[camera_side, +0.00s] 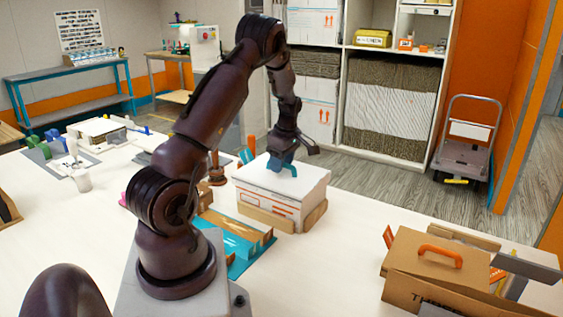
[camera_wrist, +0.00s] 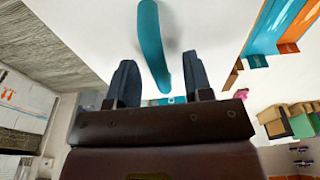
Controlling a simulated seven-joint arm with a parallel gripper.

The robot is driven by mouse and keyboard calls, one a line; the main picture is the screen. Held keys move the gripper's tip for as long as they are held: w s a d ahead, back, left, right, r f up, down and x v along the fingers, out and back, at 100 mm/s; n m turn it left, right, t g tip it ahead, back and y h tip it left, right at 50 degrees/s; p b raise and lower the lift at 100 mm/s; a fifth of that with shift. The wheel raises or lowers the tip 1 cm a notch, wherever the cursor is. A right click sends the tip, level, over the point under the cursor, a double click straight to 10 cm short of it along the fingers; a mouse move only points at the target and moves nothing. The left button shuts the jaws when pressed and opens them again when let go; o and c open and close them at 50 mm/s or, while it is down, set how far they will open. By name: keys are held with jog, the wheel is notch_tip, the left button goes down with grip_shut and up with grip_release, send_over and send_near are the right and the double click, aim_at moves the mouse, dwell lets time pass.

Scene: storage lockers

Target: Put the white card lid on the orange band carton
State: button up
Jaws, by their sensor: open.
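The white card lid (camera_side: 308,177) with its curved teal handle (camera_side: 283,166) lies over the top of the white orange band carton (camera_side: 268,207) in the side view. Its edges look about in line with the carton's walls; I cannot tell whether it is fully seated. My gripper (camera_side: 287,156) is just above the lid, at the handle. In the wrist view, my gripper (camera_wrist: 160,82) is open, its two dark fingers apart with the end of the teal handle (camera_wrist: 153,45) between them. The white lid surface (camera_wrist: 90,35) lies beyond.
Low tan cardboard pieces (camera_side: 265,219) stand around the carton's base. A teal tray (camera_side: 240,263) with brown pieces lies in front-left. A brown carton with an orange handle (camera_side: 440,256) stands at the right. White table is clear between them.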

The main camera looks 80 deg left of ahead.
aim_at(287, 163)
notch_tip(287, 163, up, 13)
jog(key=w+d, duration=0.1)
jog(key=shift+w+d, duration=0.2)
jog(key=s+d+r+m+t, duration=0.2)
jog(key=d+r+m, duration=0.1)
jog(key=d+m, duration=0.6)
jog(key=s+d+r+m+t, duration=0.2)
jog(key=d+m, duration=0.7)
jog(key=d, duration=0.6)
jog(key=s+d+r+m+t+h, duration=0.1)
jog(key=s+d+r+m+t, duration=0.1)
jog(key=d+m, duration=0.7)
jog(key=s+d+r, duration=0.1)
jog(key=d, duration=0.2)
jog(key=shift+s+d+r+t, duration=0.15)
jog(key=shift+d+r+t, duration=0.15)
jog(key=shift+d+t, duration=0.1)
